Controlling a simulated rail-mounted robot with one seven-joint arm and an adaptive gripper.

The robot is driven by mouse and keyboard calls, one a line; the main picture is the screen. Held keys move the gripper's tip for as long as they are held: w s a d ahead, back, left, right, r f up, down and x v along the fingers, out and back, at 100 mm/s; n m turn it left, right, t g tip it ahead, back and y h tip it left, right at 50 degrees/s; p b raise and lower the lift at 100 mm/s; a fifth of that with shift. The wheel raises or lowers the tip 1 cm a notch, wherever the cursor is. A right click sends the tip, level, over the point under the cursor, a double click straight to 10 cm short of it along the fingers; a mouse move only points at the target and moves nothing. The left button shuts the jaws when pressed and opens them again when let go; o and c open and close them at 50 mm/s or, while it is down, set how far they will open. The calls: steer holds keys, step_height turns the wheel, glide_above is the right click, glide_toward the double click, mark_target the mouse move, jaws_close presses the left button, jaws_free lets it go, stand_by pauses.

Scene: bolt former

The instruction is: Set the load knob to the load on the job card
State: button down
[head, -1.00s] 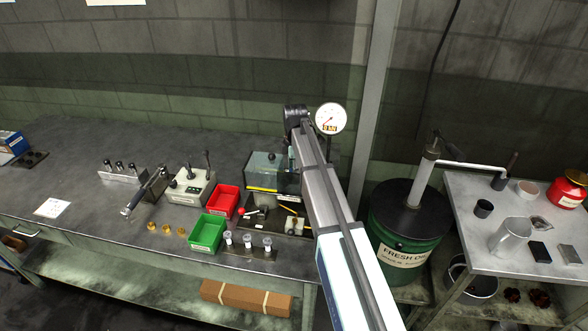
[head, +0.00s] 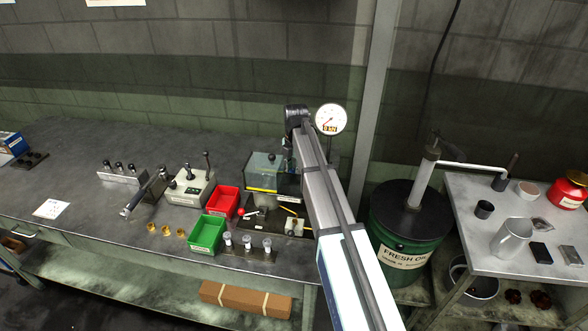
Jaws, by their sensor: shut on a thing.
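The dial gauge (head: 331,118) stands on a post behind my arm. Its small display below the dial appears to read 0 kN. The bolt former (head: 262,178) with a clear guard and a black ball handle is at the middle right of the bench. My gripper (head: 287,154) is at its right rear, below the black wrist end of my arm. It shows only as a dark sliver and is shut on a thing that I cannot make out. The load knob is not identifiable. A white card (head: 52,208) lies at the bench's left; its writing is too small to read.
A control box (head: 190,187) with levers, a red bin (head: 226,201) and a green bin (head: 207,235) stand left of the former. Several brass cups and a rack of pale pieces (head: 247,245) are at the front. An oil drum (head: 405,224) stands right of my arm.

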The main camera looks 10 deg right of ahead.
mark_target(294, 170)
steer(key=c, duration=0.8)
jaws_free()
step_height(294, 170, up, 6)
steer(key=shift+d+r, duration=0.1)
steer(key=shift+r, duration=0.05)
steer(key=shift+w+d+r, duration=0.1)
steer(key=shift+w+r, duration=0.1)
steer(key=shift+r, duration=0.55)
steer(key=shift+s+a+r, duration=0.2)
steer(key=shift+s+a, duration=0.05)
steer(key=shift+s, duration=0.05)
steer(key=shift+f, duration=0.15)
